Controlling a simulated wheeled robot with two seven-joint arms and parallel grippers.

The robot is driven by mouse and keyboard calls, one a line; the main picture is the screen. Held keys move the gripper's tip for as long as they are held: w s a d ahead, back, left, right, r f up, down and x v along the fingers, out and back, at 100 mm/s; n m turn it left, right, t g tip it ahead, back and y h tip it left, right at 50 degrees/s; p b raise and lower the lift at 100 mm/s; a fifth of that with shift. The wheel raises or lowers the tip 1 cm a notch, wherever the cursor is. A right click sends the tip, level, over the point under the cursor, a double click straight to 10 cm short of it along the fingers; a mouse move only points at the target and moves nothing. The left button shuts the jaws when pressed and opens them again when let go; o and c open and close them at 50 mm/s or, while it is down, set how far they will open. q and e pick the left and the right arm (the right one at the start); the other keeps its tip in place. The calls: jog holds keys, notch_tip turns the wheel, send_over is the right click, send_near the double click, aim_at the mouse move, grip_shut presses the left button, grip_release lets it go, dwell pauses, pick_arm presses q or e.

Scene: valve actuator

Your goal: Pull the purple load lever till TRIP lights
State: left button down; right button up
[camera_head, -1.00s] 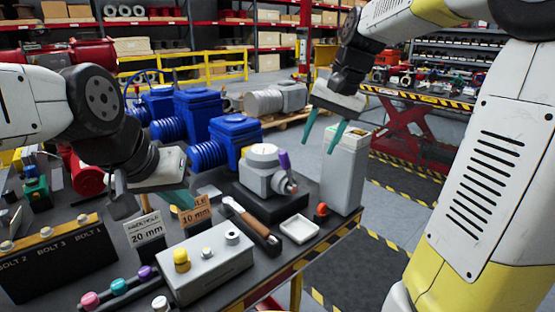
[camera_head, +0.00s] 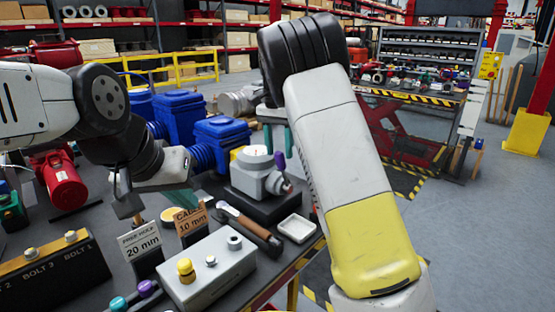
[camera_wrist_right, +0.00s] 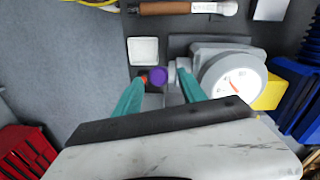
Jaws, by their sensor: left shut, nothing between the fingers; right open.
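The purple load lever (camera_head: 280,161) stands at the side of a grey valve actuator (camera_head: 256,176) with a round dial on top. In the right wrist view the purple lever end (camera_wrist_right: 157,76) appears between the two teal fingers of my right gripper (camera_wrist_right: 160,88), which is open. I see no contact, and cannot tell the height gap. In the head view the right gripper (camera_head: 279,138) is above and behind the lever, partly covered by my right arm. My left gripper (camera_head: 165,175) is shut and empty, left of the actuator. I cannot make out a TRIP light.
A white tray (camera_head: 297,228) and a brown-handled hammer (camera_head: 247,228) lie in front of the actuator. A grey block with a yellow knob (camera_head: 186,266), labelled cards (camera_head: 140,242) and blue motors (camera_head: 221,134) stand nearby. My right arm covers the bench's right end.

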aim_at(280, 158)
jog(key=shift+d+f, duration=0.15)
jog(key=shift+f, duration=1.65)
jog(key=shift+c, duration=0.2)
grip_shut()
